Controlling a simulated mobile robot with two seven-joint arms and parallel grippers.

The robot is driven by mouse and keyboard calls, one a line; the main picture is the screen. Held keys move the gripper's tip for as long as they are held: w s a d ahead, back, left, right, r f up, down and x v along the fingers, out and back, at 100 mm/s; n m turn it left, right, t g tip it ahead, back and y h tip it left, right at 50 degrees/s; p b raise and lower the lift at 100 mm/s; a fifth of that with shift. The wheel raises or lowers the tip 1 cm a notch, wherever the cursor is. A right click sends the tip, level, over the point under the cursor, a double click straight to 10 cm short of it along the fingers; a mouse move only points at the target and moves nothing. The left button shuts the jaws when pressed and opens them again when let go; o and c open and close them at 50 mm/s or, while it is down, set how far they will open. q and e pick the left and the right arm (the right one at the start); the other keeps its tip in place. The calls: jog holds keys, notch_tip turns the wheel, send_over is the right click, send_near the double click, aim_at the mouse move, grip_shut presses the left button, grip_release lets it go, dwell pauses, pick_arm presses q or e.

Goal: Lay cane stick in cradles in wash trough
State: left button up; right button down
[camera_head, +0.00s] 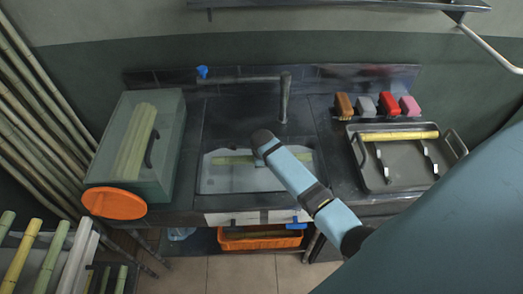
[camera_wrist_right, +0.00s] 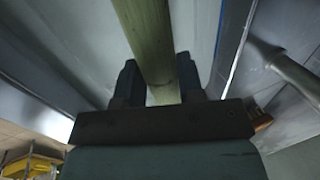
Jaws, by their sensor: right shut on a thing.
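A green cane stick (camera_head: 234,160) lies level across the wash trough (camera_head: 212,182) in the head view, low inside its walls. My right arm reaches in from the right over the trough and hides the stick's middle. In the right wrist view, my right gripper (camera_wrist_right: 157,68) is shut on the cane stick (camera_wrist_right: 147,35), with one dark finger on each side of it. I cannot make out the cradles under the stick, or whether it touches them. My left gripper is in neither view.
A faucet (camera_head: 285,98) stands behind the trough. A glass bin (camera_head: 168,148) of cane stands at left, with an orange disc (camera_head: 114,203) before it. At right, a metal tray (camera_head: 407,177) holds a yellow stick (camera_head: 400,135); several brushes (camera_head: 366,106) sit behind it. An orange crate (camera_head: 260,238) is below.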

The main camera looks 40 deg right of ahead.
notch_tip(320, 180, down, 3)
jog(key=shift+b, duration=1.25)
notch_tip(320, 180, down, 4)
jog(key=b, duration=0.4)
jog(key=shift+r, duration=0.25)
jog(key=shift+f, duration=0.7)
jog(key=shift+f+b, duration=0.55)
jog(key=shift+f, duration=0.45)
jog(key=c, duration=0.7)
grip_release()
jog(key=o, duration=0.6)
